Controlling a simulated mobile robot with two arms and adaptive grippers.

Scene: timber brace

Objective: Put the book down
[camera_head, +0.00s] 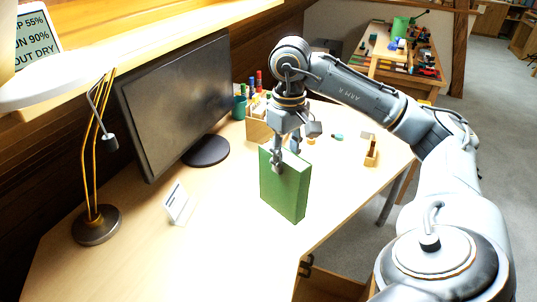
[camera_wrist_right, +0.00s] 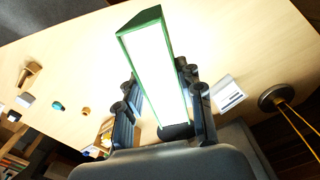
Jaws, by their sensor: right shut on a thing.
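The green book (camera_head: 284,187) is upright in the head view, near the front edge of the wooden desk (camera_head: 216,255). My right gripper (camera_head: 287,163) comes from above and is shut on the top part of the book. In the right wrist view the book (camera_wrist_right: 140,22) stands between the two fingers of the right gripper (camera_wrist_right: 160,95), with its pale page side toward the camera. I cannot tell for sure whether the book's lower edge touches the desk. My left gripper is not in view.
A monitor (camera_head: 180,100) stands behind the book. A lamp (camera_head: 96,225) and a small white card (camera_head: 178,204) are to the left. A pen box (camera_head: 259,131) and a small wooden holder (camera_head: 371,152) are behind and right. The desk is clear front left.

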